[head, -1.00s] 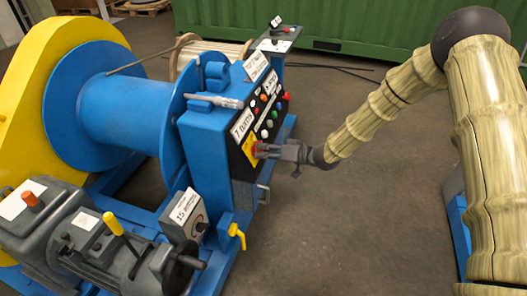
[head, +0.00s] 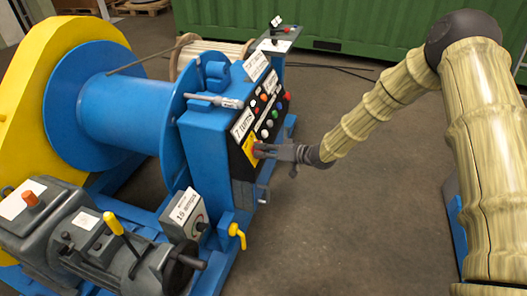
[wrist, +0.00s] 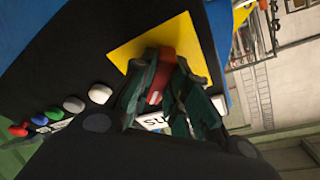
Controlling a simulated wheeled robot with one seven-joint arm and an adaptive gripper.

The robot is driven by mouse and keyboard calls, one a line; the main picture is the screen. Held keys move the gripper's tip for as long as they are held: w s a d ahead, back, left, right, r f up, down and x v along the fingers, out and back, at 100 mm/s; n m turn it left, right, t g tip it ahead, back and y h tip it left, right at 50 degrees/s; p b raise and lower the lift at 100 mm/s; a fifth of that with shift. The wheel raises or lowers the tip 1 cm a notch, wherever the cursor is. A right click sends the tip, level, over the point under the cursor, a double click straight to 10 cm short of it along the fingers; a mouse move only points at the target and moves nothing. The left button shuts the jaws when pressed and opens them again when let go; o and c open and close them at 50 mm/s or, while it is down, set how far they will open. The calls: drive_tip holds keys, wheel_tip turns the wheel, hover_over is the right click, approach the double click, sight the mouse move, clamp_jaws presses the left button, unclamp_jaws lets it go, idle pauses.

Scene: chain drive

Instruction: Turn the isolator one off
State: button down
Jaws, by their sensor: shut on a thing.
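The isolator is a red handle (wrist: 162,72) on a yellow plate (wrist: 124,48) set in the black front panel of the blue machine. In the head view the yellow plate (head: 249,148) is at the panel's lower end, and my gripper (head: 262,150) reaches it from the right. In the wrist view my gripper (wrist: 160,88) has its two dark fingers on either side of the red handle, shut on it. The fingers hide part of the handle and of a white label (wrist: 153,121) below it. The handle's exact angle is hard to tell.
A row of coloured buttons (head: 271,124) runs along the panel above the isolator. A grey box with a dial (head: 184,215) and a yellow lever (head: 237,233) stand lower left. A blue drum (head: 125,108) is behind.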

drive_tip(key=shift+n, duration=0.3)
drive_tip(key=n+b, duration=0.1)
drive_tip(key=n, duration=0.3)
drive_tip(key=shift+w+f+g+y, duration=0.1)
drive_tip(key=shift+f+g+y, duration=0.05)
drive_tip(key=shift+g+y, duration=0.25)
drive_tip(key=n+g+b, duration=0.1)
drive_tip(key=n, duration=0.4)
drive_tip(key=shift+w+d+n+y+b, duration=0.1)
drive_tip(key=shift+n+y+b, duration=0.2)
drive_tip(key=shift+b, duration=0.05)
drive_tip(key=n+g+b, duration=0.1)
drive_tip(key=n, duration=0.4)
drive_tip(key=shift+w, duration=0.1)
drive_tip(key=n, duration=0.2)
drive_tip(key=n+g+b, duration=0.1)
drive_tip(key=n, duration=0.1)
drive_tip(key=shift+n+g, duration=0.3)
drive_tip(key=shift+n, duration=0.3)
drive_tip(key=c, duration=1.4)
unclamp_jaws()
